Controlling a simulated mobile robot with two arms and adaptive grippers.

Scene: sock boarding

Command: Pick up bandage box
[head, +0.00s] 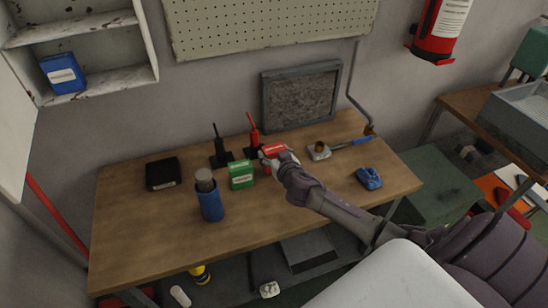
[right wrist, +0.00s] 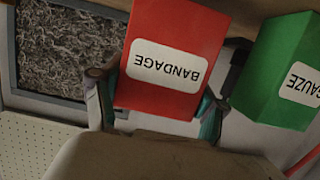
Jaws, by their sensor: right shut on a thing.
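The red bandage box (head: 275,149) is at the back middle of the wooden table, partly covered by my right gripper in the head view. In the right wrist view the bandage box (right wrist: 172,55) fills the middle, its white label upside down. My right gripper (head: 271,155) is shut on it, with one finger on each side in the right wrist view (right wrist: 158,100). I cannot tell whether the box is touching the table. My left gripper is not in view.
A green gauze box (head: 241,175) stands just left of the bandage box. Two radios, one black (head: 220,150) and one red (head: 253,132), stand behind. A blue bottle (head: 209,197), a black case (head: 162,173) and a blue object (head: 369,178) are also on the table (head: 130,240). The front middle is clear.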

